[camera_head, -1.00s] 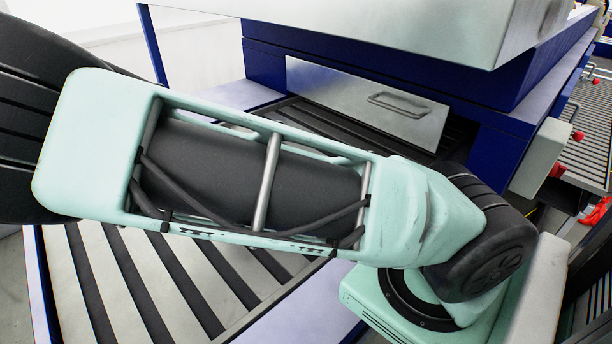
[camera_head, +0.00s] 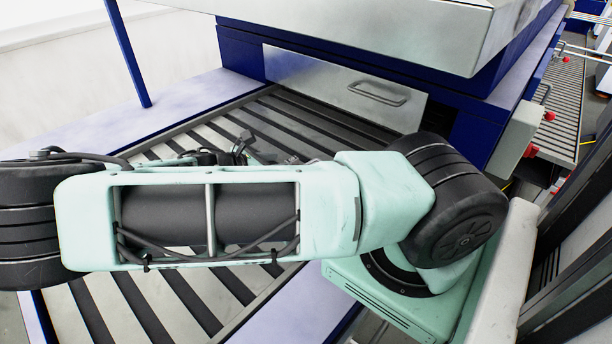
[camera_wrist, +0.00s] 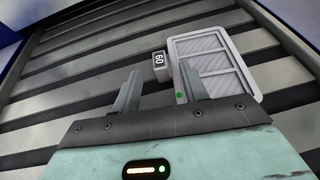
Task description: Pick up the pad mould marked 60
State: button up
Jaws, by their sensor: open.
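The pad mould marked 60 (camera_wrist: 212,66) shows in the wrist view as a pale grey framed tray with ribbed panels and a small dark tag (camera_wrist: 160,66) reading 60 at its left side. It lies on the slatted conveyor bed. My gripper (camera_wrist: 158,82) is open in the wrist view, with its two fingers apart. The right finger overlaps the mould's left edge in the picture, and the left finger is over bare slats. I cannot tell the height of the fingers above the bed. A green dot shows near the right finger. In the head view my arm hides the mould.
The slatted conveyor bed (camera_head: 148,316) has a pale side frame. A blue machine with a silver panel and handle (camera_head: 377,94) stands behind it, its large white cover (camera_head: 400,25) overhanging. A blue post (camera_head: 128,52) rises at the back left. Slats left of the mould are bare.

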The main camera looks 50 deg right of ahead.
jog(key=p+x, duration=0.2)
jog(key=x, duration=0.2)
jog(key=shift+d+f, duration=0.1)
jog(key=shift+f, duration=0.1)
jog(key=shift+d+f, duration=0.3)
grip_shut()
